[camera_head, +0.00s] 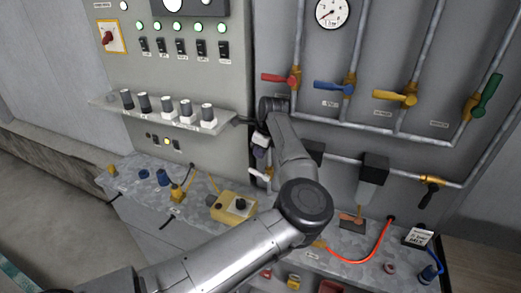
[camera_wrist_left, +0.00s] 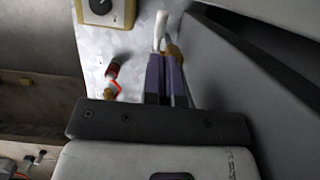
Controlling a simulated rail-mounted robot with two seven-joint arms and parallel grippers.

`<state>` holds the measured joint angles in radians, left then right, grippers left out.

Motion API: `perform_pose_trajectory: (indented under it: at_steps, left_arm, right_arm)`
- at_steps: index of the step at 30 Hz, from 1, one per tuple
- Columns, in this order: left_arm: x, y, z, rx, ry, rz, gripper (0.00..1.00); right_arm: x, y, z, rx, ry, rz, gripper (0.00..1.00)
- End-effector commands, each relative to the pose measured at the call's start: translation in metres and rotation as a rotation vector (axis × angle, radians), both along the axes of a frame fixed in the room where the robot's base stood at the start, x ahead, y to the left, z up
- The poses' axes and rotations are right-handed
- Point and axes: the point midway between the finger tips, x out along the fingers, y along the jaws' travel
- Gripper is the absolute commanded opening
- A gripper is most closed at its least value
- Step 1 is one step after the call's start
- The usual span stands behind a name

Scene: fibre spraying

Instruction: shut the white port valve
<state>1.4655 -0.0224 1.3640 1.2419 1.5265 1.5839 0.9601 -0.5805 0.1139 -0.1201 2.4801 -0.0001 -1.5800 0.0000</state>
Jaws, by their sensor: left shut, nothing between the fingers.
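The white port valve has a white lever handle, which shows at the top of the left wrist view (camera_wrist_left: 160,30), beside a brass-coloured body (camera_wrist_left: 173,52). My left gripper (camera_wrist_left: 165,62) is shut and empty, its two purple fingers side by side. The fingertips are right at the valve, just below the white handle and over part of the brass body; I cannot tell if they touch. In the head view my left gripper (camera_head: 261,158) is small, low by the panel edge, and my arm hides much around it. My right gripper is not in view.
Red (camera_head: 276,78), blue (camera_head: 334,87), yellow (camera_head: 394,96) and green (camera_head: 487,95) valve handles sit on pipes at the upper right. A knob shelf (camera_head: 150,112) juts out left of my gripper. A yellow box (camera_head: 234,208) and an orange hose (camera_head: 375,247) lie on the ledge below.

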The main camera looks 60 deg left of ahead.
Motion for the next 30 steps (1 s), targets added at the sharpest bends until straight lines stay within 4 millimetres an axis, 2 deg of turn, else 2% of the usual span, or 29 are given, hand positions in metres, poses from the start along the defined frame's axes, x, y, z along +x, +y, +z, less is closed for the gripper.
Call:
perform_pose_trajectory:
  at_steps: [6, 12, 18, 30]
  left_arm:
    - [-0.006, 0.008, -0.035, 0.001, 0.002, 0.000, 0.00]
    - [-0.009, 0.012, -0.055, 0.002, 0.001, 0.000, 0.00]
    - [-0.010, 0.015, -0.064, 0.002, 0.002, 0.000, 0.00]
    - [-0.010, 0.015, -0.065, 0.003, 0.001, 0.000, 0.00]
  right_arm:
    - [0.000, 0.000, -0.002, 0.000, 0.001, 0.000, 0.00]
    - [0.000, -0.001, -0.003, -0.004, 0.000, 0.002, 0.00]
    - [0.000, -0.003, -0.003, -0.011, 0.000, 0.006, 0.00]
    - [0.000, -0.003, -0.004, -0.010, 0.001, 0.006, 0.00]
